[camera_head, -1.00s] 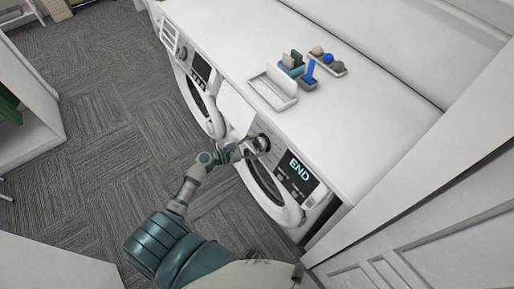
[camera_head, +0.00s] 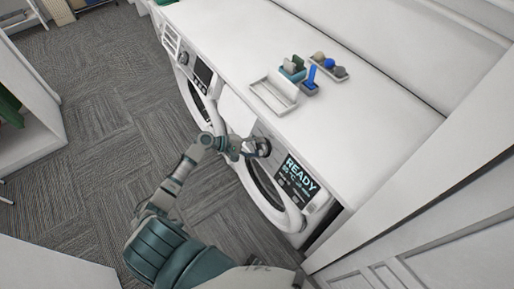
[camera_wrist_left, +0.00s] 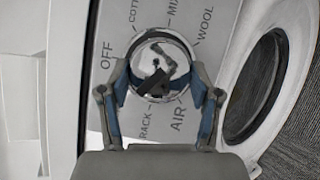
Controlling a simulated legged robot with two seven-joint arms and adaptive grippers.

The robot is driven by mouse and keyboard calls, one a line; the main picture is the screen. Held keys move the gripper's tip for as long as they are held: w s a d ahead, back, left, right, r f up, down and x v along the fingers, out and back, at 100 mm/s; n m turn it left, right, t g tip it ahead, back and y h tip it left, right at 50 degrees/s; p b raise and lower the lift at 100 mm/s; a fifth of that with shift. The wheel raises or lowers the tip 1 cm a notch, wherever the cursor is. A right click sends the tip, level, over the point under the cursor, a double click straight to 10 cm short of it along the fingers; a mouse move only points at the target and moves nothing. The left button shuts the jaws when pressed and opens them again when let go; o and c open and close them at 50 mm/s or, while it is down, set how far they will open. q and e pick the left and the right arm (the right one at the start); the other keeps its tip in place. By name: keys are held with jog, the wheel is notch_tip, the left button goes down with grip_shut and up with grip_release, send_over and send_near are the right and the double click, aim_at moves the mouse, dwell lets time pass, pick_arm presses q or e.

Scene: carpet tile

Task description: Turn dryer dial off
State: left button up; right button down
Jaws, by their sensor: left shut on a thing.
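The dryer dial (camera_wrist_left: 166,52) is a round, shiny chrome knob on the dryer's grey control panel, ringed by labels including OFF, MIX, WOOL, AIR and RACK. In the head view the dial (camera_head: 265,146) sits left of the dryer display (camera_head: 296,178), which reads READY with a temperature. My left gripper (camera_head: 252,148) is at the dial. In the left wrist view its two fingers (camera_wrist_left: 160,88) are shut on the dial, one on each side. I cannot make out which label the dial points to. My right gripper is not in view.
The dryer's round door (camera_head: 262,190) is below the panel. A second machine (camera_head: 193,72) stands to the left. The white countertop (camera_head: 350,130) above carries a white tray (camera_head: 272,97) and several small items. Carpet floor (camera_head: 95,110) lies open at left.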

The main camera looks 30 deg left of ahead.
pick_arm(q)
jog(key=m+g+y+p, duration=0.1)
jog(key=m, duration=0.1)
jog(key=m+g+y+p, duration=0.1)
jog(key=m+p, duration=0.1)
jog(key=m, duration=0.1)
jog(key=shift+r, duration=0.15)
jog(key=m+p, duration=0.1)
jog(key=m+y+p, duration=0.1)
jog(key=m+p, duration=0.1)
jog(key=shift+d+r+g+y, duration=0.1)
jog(key=shift+d+g+y, duration=0.05)
jog(key=shift+g+y, duration=0.15)
jog(key=shift+m+y+p, duration=0.3)
jog(key=shift+m+p, duration=0.3)
jog(key=shift+m, duration=0.1)
jog(key=shift+s, duration=0.1)
jog(key=o, duration=1.1)
jog(key=shift+o, duration=0.2)
